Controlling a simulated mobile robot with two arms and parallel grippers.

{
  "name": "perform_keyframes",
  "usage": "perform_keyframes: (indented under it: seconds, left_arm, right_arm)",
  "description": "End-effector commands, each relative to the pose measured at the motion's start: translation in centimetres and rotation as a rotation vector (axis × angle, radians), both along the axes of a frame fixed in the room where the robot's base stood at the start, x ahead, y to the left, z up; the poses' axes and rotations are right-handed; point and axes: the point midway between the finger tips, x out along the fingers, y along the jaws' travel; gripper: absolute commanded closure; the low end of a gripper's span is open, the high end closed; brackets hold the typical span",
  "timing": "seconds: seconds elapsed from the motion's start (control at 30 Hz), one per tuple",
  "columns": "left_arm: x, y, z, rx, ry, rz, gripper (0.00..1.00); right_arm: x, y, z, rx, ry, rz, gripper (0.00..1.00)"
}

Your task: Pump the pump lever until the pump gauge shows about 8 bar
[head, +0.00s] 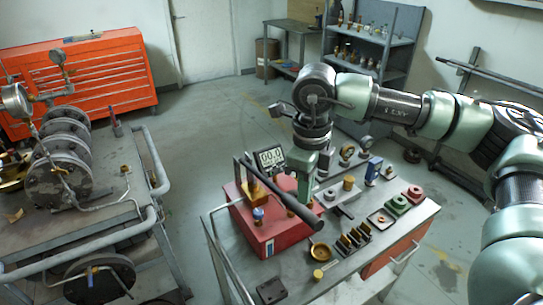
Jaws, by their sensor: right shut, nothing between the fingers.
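The red pump box (262,234) sits on the left part of the metal bench. Its black pump lever (298,208) slants from the upper left down to a thick grip at the lower right. My right gripper (304,196) points down beside the lever's grip, shut and empty. It overlaps the lever's edge in the picture, and I cannot tell whether they touch. My left gripper is out of view.
Right of the pump are small gauges, a blue-topped part (373,170), green and red blocks (398,204), and a brass dish (320,252) at the front. A pipe cart (85,215) stands left, with a red tool chest (85,78) behind. Open floor lies between.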

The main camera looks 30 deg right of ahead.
Motion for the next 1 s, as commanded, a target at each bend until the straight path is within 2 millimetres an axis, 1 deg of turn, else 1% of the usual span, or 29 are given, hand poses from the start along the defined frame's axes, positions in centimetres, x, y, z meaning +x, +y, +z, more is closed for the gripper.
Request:
perform_keyframes:
  seconds: [0.47, 0.53, 1.0]
  left_arm:
    - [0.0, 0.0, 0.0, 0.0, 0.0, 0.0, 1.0]
    - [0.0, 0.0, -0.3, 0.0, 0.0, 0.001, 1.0]
    - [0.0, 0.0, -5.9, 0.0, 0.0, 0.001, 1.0]
  right_arm:
    - [0.0, 0.0, 0.0, 0.0, 0.0, 0.0, 1.0]
    - [0.0, 0.0, -0.3, 0.0, 0.0, 0.0, 1.0]
    - [0.0, 0.0, -6.5, 0.001, 0.001, 0.0, 1.0]
